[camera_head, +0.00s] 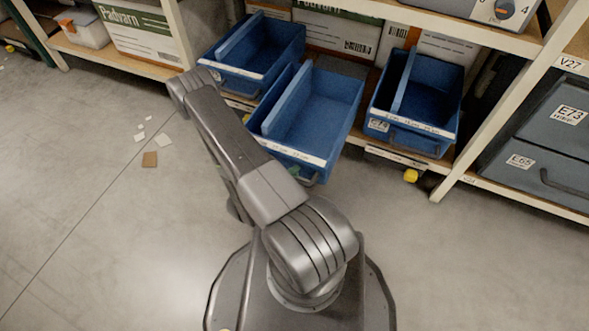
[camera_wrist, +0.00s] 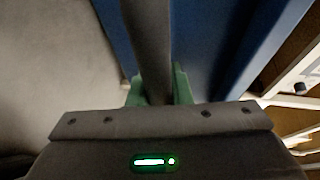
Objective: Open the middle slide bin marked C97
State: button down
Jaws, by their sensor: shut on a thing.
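The middle blue slide bin (camera_head: 318,112) is pulled out past the shelf edge and stands further forward than the bins on either side. It is open-topped with a blue divider inside and looks empty. My arm covers part of its front, and I cannot read the C97 mark. My gripper (camera_wrist: 158,88) has green fingers on both sides of a dark bar, the bin's handle (camera_wrist: 151,45), and is shut on it. The handle's end also shows below the bin front in the head view (camera_head: 310,181).
A left blue bin (camera_head: 283,50) and a right blue bin (camera_head: 437,90) flank it on the shelf. A white rack post (camera_head: 497,95) and grey drawers (camera_head: 545,150) stand at right. Paper scraps and a brown piece (camera_head: 150,159) lie on the otherwise clear floor at left.

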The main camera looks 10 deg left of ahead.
dwell(0.3)
jog(key=c, duration=1.6)
grip_release()
jog(key=shift+a, duration=0.1)
jog(key=p+v, duration=0.2)
jog(key=v, duration=1.1)
jog(key=shift+s+a+p, duration=0.2)
jog(key=shift+s+p, duration=0.1)
jog(key=shift+r, duration=0.1)
jog(key=shift+b+x, duration=1.1)
jog(key=shift+x, duration=4.65)
jog(key=shift+w+d, duration=0.5)
jog(key=shift+w, duration=0.05)
